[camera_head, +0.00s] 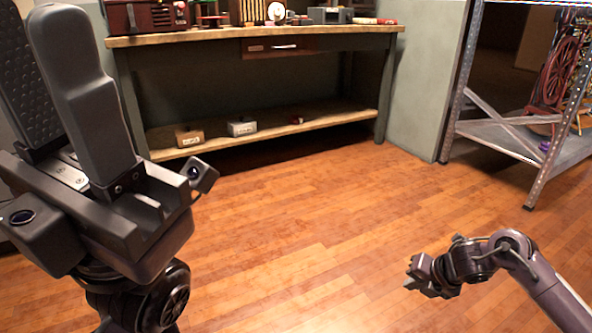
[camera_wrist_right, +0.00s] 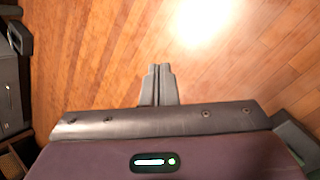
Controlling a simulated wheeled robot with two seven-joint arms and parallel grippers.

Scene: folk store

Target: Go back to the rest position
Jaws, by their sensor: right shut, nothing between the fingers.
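My left gripper (camera_head: 40,40) looms large at the left of the head view, fingers pointing up. Its fingers stand apart, with the ribbed pad of one showing, and nothing is seen between them. The tip of one finger is cut off by the frame. My right gripper (camera_head: 412,274) is low at the right of the head view, over the bare floor and pointing left. In the right wrist view the right gripper (camera_wrist_right: 159,68) has its two fingers together, empty, with only floor beyond them.
A workbench (camera_head: 220,36) with a lower shelf (camera_head: 290,124) stands along the back wall, holding several small items. A metal rack (camera_head: 500,145) with a spinning wheel (camera_head: 556,72) stands at the right. The wooden floor (camera_head: 300,220) between is clear.

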